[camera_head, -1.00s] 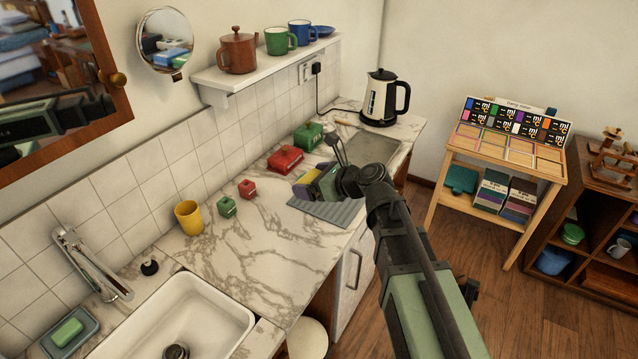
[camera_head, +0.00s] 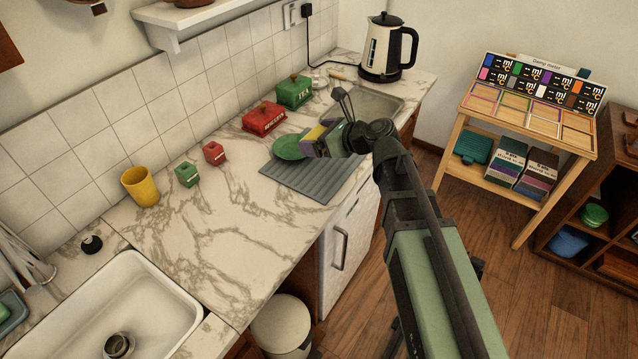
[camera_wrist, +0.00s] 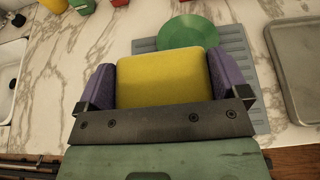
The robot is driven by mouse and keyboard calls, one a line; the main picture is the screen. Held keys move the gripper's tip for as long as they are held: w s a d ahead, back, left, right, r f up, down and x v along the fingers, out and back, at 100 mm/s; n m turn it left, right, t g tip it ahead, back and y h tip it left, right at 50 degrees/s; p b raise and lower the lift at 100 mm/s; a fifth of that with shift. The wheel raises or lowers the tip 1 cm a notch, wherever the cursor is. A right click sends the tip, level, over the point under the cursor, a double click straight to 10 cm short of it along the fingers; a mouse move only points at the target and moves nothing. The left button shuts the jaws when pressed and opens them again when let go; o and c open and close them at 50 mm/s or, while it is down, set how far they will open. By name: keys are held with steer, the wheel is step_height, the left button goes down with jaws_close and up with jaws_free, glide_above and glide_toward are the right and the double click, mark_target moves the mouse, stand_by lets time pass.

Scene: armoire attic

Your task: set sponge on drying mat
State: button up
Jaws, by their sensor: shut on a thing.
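A yellow sponge (camera_wrist: 160,78) is held between the purple fingers of my gripper (camera_wrist: 160,85) in the wrist view. In the head view my gripper (camera_head: 314,141) is over the far part of the counter, and the sponge shows only as a small yellow patch (camera_head: 315,132). The grey ribbed drying mat (camera_head: 308,182) lies on the marble counter, just below and in front of the gripper. A green plate (camera_head: 288,147) is at the mat's back edge, and it also shows beyond the sponge in the wrist view (camera_wrist: 188,31). The sponge hides part of the mat from the wrist camera.
Small canisters and a yellow cup (camera_head: 140,187) stand left. A grey tray (camera_head: 365,104) and kettle (camera_head: 388,48) are at the right. The mat's front left part is clear.

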mark_target(319, 175)
step_height(319, 175, down, 11)
steer(key=b, duration=0.8)
steer(key=shift+r, duration=0.15)
steer(key=shift+r+p, duration=0.3)
steer(key=shift+f, duration=0.2)
steer(key=o, duration=0.5)
steer(key=shift+o, duration=0.2)
steer(key=shift+d+r, duration=0.25)
steer(key=shift+r, duration=0.15)
steer(key=p+v, duration=0.5)
steer(key=v, duration=0.6)
steer(key=s+d+f+n+g+h, duration=0.4)
steer(key=s+d+f+n+h, duration=0.15)
steer(key=n, duration=0.65)
steer(key=s+d+f+n+g+h, duration=0.3)
steer(key=s+d+f+n+h, duration=0.25)
steer(key=n, duration=0.65)
step_height(319, 175, up, 11)
steer(key=s+a+p, duration=0.1)
steer(key=p, duration=0.8)
steer(key=shift+f+h+p, duration=0.25)
steer(key=shift+h+p, duration=0.05)
